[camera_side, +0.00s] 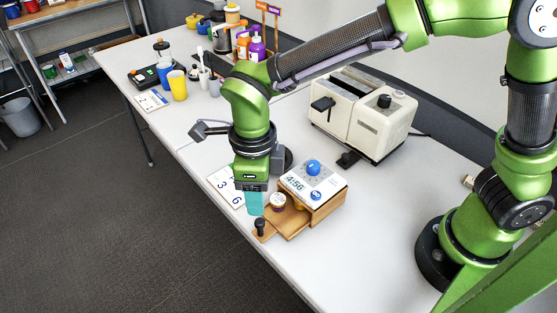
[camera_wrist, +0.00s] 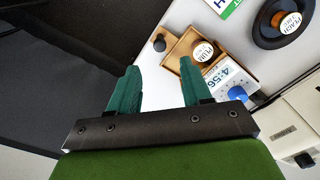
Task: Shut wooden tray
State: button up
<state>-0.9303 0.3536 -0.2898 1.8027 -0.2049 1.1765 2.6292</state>
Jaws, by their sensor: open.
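The wooden tray (camera_side: 290,224) is pulled out of a small wooden box (camera_side: 327,207) with a white timer face and blue knobs on top. A small white-lidded jar (camera_side: 278,200) stands in the tray; its label seems to read "PLUM" in the wrist view (camera_wrist: 203,50). A black knob handle (camera_side: 260,225) sits at the tray's outer end, and it also shows in the wrist view (camera_wrist: 159,43). My gripper (camera_side: 254,207) points down beside the tray's outer end, close to the knob. Its teal fingers (camera_wrist: 158,70) are apart with nothing between them.
A cream toaster (camera_side: 360,112) stands behind the box. A number card (camera_side: 226,186) lies left of my gripper. A black round object (camera_wrist: 285,22) with a label is near the box. Cups and bottles (camera_side: 178,85) stand at the far end. The table's front edge is close to the knob.

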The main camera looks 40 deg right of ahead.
aim_at(259, 221)
notch_tip(259, 221, down, 8)
jog(key=shift+f, duration=0.1)
dwell(0.4)
grip_shut()
